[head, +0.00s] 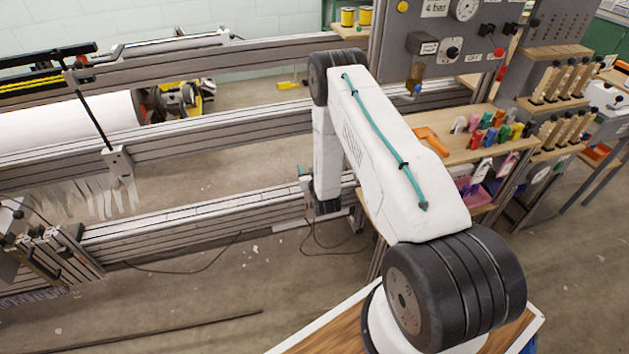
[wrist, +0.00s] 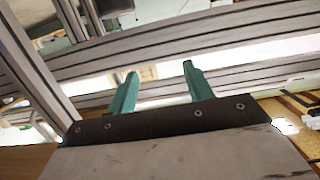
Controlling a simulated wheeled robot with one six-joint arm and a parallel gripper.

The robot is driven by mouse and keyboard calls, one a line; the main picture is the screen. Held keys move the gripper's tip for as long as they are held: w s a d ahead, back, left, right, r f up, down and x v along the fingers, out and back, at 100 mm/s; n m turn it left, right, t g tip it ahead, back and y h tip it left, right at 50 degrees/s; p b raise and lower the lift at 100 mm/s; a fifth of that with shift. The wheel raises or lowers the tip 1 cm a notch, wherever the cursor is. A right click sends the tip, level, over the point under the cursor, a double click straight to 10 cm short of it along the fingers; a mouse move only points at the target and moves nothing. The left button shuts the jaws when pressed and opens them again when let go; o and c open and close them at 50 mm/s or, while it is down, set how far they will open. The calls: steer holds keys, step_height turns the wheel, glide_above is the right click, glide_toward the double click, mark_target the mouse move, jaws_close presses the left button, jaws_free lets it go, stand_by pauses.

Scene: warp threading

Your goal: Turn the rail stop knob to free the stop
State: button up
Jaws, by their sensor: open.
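My gripper (wrist: 160,69) shows in the wrist view with its two teal fingers apart and nothing between them. Grey slotted rails (wrist: 240,75) run behind the fingers. In the head view my arm reaches down in front of the long grey rails (head: 190,212), and its lower end is at the lower rail. Only a bit of teal shows there, and the arm hides most of the gripper. I cannot make out the rail stop or its knob for certain in either view. A grey bracket (head: 118,162) with a dark rod sits on the middle rail at the left.
A wooden shelf (head: 455,148) with an orange tool (head: 432,141) and several coloured clips stands right of my arm. A control panel (head: 440,45) with a gauge hangs above it. A white roll (head: 70,122) lies behind the rails. The floor before the rails is mostly clear, with loose cables.

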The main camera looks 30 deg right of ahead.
steer(key=s+f+t+h, duration=0.1)
steer(key=s+f+t, duration=0.1)
steer(key=s+f, duration=0.55)
steer(key=x, duration=0.8)
steer(key=shift+w+f, duration=0.15)
steer(key=shift+f, duration=0.05)
steer(key=shift+d, duration=0.1)
steer(key=c, duration=0.9)
